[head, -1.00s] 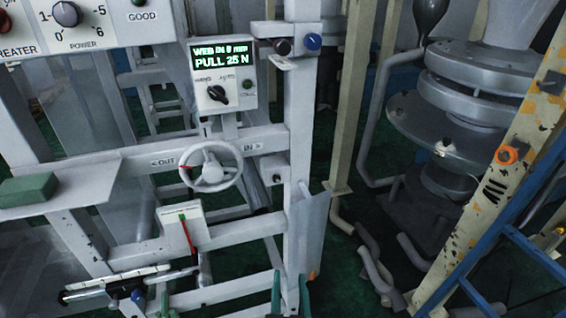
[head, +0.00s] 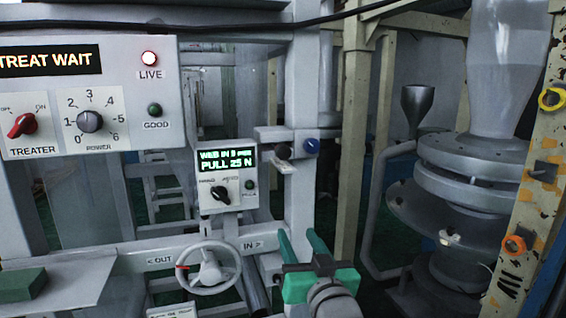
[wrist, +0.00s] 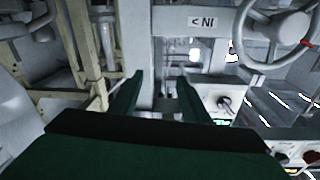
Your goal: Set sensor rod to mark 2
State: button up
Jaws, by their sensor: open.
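No rod marked with numbers can be made out now, so I cannot tell which part is the sensor rod. My gripper (head: 302,238) has green fingers, spread and empty, below that bracket and right of the handwheel. In the wrist view my gripper (wrist: 158,88) also shows open, with nothing between its fingers. The low rail with another blue knob, seen earlier, is out of the head view.
A handwheel (head: 208,268) stands between OUT and IN labels. Above it is a lit display box (head: 225,178) reading PULL 25 N. A treater panel (head: 90,95) is upper left, a green block (head: 22,284) lower left. Grey round machinery (head: 470,165) and a yellowish post stand right.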

aim_at(285, 155)
jog(key=s+r+n, duration=0.2)
jog(key=s+r, duration=0.1)
jog(key=r, duration=0.6)
jog(key=s+r+n, duration=0.2)
jog(key=r, duration=0.7)
jog(key=shift+g, duration=0.3)
jog(key=x, duration=1)
jog(key=shift+a+f, duration=0.2)
jog(key=shift+a, duration=0.2)
jog(key=shift+c, duration=0.6)
grip_shut()
